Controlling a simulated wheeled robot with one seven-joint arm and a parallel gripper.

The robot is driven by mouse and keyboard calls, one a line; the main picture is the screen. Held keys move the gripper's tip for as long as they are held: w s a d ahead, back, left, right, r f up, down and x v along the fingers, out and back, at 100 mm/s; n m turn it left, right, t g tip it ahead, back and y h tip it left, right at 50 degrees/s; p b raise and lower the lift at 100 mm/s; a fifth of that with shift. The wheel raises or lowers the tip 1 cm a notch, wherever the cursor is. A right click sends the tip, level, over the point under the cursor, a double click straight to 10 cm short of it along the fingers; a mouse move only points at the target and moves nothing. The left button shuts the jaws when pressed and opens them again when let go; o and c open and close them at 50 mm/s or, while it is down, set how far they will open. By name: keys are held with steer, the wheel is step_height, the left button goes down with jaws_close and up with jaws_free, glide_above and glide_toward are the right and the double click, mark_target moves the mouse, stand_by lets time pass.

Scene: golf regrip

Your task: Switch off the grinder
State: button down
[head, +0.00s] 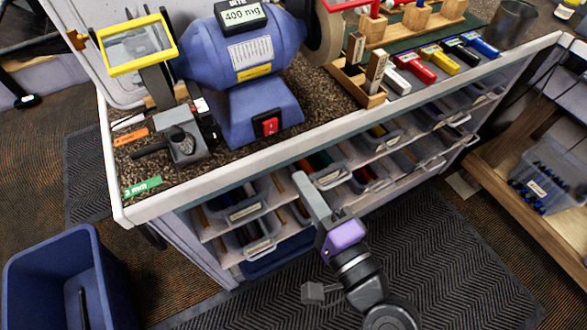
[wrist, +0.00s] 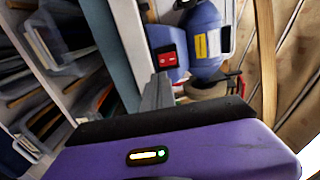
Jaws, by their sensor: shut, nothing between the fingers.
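The blue bench grinder (head: 245,60) stands on the workbench at its left half. Its red rocker switch (head: 269,125) sits in a black surround on the base's front face. The switch also shows in the wrist view (wrist: 167,59), above the fingers. My gripper (head: 303,180) is in front of the bench, below and to the right of the switch, apart from it. Its fingers are shut and empty; they show in the wrist view (wrist: 158,90) too, pointing toward the grinder. Which side of the rocker is pressed is too small to tell.
The bench's white front edge (head: 330,132) runs between my gripper and the grinder. Clear drawer bins (head: 245,208) sit below it. A small vise (head: 183,142) stands left of the switch, and a wooden block holder (head: 358,85) to the right. A blue bin (head: 60,270) stands on the floor at left.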

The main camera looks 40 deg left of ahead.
steer(key=shift+v, duration=1.85)
steer(key=shift+f, duration=0.15)
steer(key=d+f+n+t+h, duration=0.25)
steer(key=d+t+h, duration=0.65)
steer(key=d, duration=1.1)
steer(key=s+d+f+n+h, duration=0.1)
steer(key=s+d+h, duration=0.3)
steer(key=s+d, duration=0.3)
steer(key=s+d+n+g+h, duration=0.1)
steer(key=s+d+h, duration=0.2)
steer(key=s+d, duration=0.4)
steer(key=s, duration=0.5)
steer(key=shift+f+h, duration=0.4)
